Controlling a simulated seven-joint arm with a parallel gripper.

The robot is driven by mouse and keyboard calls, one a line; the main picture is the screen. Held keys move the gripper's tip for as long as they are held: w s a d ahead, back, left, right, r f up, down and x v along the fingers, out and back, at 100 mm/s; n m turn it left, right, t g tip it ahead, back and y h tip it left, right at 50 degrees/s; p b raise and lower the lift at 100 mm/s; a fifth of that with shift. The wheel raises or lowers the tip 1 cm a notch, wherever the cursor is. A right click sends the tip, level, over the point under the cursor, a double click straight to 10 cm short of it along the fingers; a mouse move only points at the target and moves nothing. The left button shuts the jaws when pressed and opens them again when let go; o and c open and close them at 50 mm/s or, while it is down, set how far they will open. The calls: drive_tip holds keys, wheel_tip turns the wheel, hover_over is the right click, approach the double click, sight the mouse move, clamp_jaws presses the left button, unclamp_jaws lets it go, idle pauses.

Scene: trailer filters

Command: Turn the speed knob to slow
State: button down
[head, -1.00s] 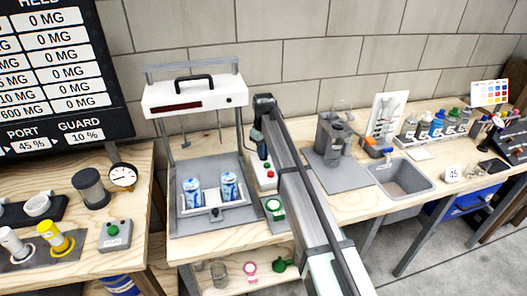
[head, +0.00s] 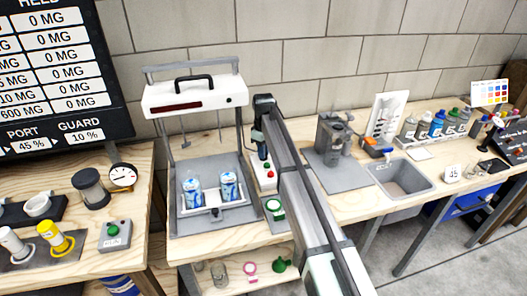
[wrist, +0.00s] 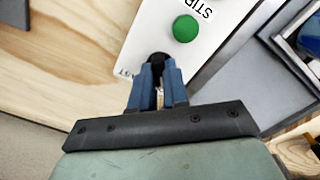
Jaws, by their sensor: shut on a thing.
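The speed knob (wrist: 158,57) is a small black round knob on a white control panel (wrist: 147,40) in the wrist view. My gripper (wrist: 158,72) is shut on the knob, with its blue fingers on either side of it. The fingers hide much of the knob, and I cannot read where it points. A green button (wrist: 186,28) and a partly cut-off "STIR" label lie above the knob on the panel. In the head view my gripper (head: 262,152) is at the back end of the white control box (head: 258,178), and the knob is hidden there.
A grey machine (head: 333,138) and a sink (head: 402,176) are to the right.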

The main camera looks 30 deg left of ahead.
drive_tip(key=c, duration=1.1)
unclamp_jaws()
wheel_tip(320, 180, up, 14)
drive_tip(key=shift+f, duration=0.1)
drive_tip(key=shift+w, duration=0.1)
